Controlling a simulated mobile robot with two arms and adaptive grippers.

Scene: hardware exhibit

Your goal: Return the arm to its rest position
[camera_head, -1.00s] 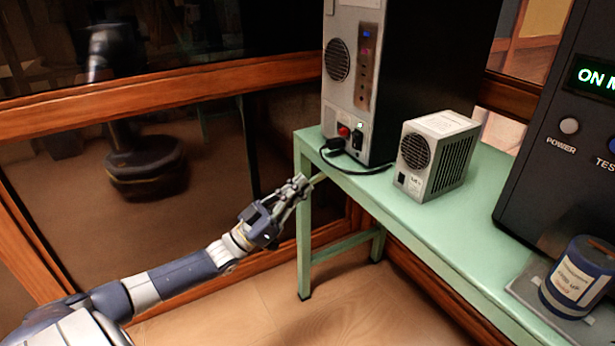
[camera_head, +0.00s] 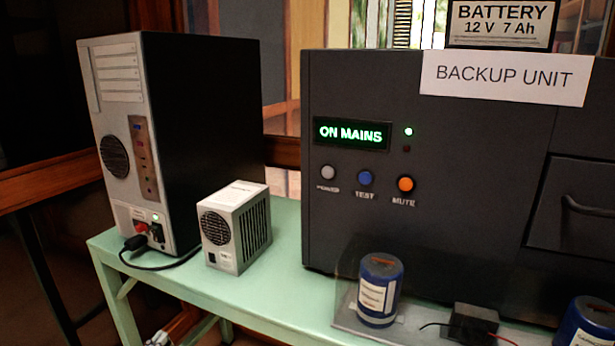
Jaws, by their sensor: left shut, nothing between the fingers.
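Only the tip of my left gripper (camera_head: 158,339) shows, at the bottom edge of the head view, below the front edge of the green table (camera_head: 275,308). It is shut and empty, and apart from the things on the table. The rest of my left arm is out of the picture. My right gripper is not in view.
On the table stand a computer tower (camera_head: 205,140) with a plugged black cable (camera_head: 160,267), a small fan box (camera_head: 236,228) and the black backup unit (camera_head: 430,210), reading ON MAINS. Blue cylinders (camera_head: 379,290) sit at the front right. A battery sign (camera_head: 502,22) is above.

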